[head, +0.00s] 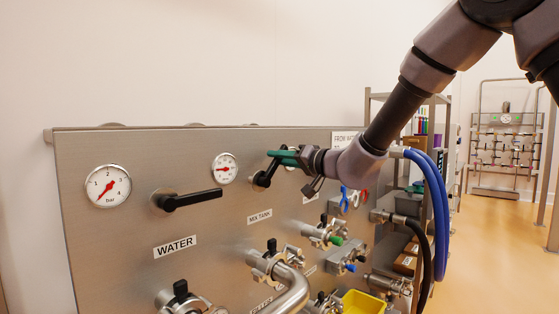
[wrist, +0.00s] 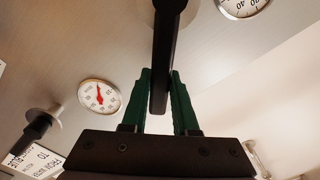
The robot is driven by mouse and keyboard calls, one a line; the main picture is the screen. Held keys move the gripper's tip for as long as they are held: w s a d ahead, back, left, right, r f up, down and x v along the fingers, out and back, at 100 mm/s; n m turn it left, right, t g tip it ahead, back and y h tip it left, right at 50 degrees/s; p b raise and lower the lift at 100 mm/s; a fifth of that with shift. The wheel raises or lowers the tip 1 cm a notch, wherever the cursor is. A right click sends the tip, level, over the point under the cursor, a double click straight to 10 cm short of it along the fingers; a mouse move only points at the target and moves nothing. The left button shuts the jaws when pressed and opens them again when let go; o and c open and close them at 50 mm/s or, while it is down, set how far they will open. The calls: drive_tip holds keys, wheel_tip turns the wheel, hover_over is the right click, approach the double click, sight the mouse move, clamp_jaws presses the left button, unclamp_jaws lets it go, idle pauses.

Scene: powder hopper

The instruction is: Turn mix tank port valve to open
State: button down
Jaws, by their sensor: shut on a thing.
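The mix tank port valve is a black lever (head: 263,179) on the steel panel, above the label "MIX TANK" (head: 260,216). The lever slants up and to the right from its pivot. My gripper (head: 281,154) has green fingers and is shut on the lever near its outer end. In the wrist view the black lever (wrist: 159,95) runs down between the two green fingers of my gripper (wrist: 160,76). Its pivot is at the top edge there. The fingers partly hide the lever's end in the head view.
A second black lever (head: 188,199) lies nearly level above the label "WATER" (head: 175,246). Round gauges (head: 108,192) sit on the panel. Below are pipe fittings (head: 275,262) and a yellow bin (head: 362,302). Blue hoses (head: 437,205) hang at right. Another black handle (wrist: 36,132) shows in the wrist view.

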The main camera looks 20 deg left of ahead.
drive_tip(key=shift+s, duration=0.1)
drive_tip(key=s+n, duration=0.1)
drive_tip(key=r+n, duration=0.1)
drive_tip(key=n, duration=0.1)
drive_tip(key=s+a+n, duration=0.1)
drive_tip(key=n, duration=0.1)
drive_tip(key=shift+s+a+r, duration=0.1)
drive_tip(key=shift+s+r, duration=0.25)
drive_tip(key=s+n, duration=0.1)
drive_tip(key=s+a+n, duration=0.1)
drive_tip(key=n, duration=0.1)
drive_tip(key=shift+s+r, duration=0.1)
drive_tip(key=shift+s, duration=0.1)
drive_tip(key=c, duration=0.6)
unclamp_jaws()
drive_tip(key=shift+w+n, duration=0.1)
drive_tip(key=shift+n, duration=0.2)
drive_tip(key=shift+c, duration=0.2)
drive_tip(key=shift+r, duration=0.1)
drive_tip(key=shift+d, duration=0.15)
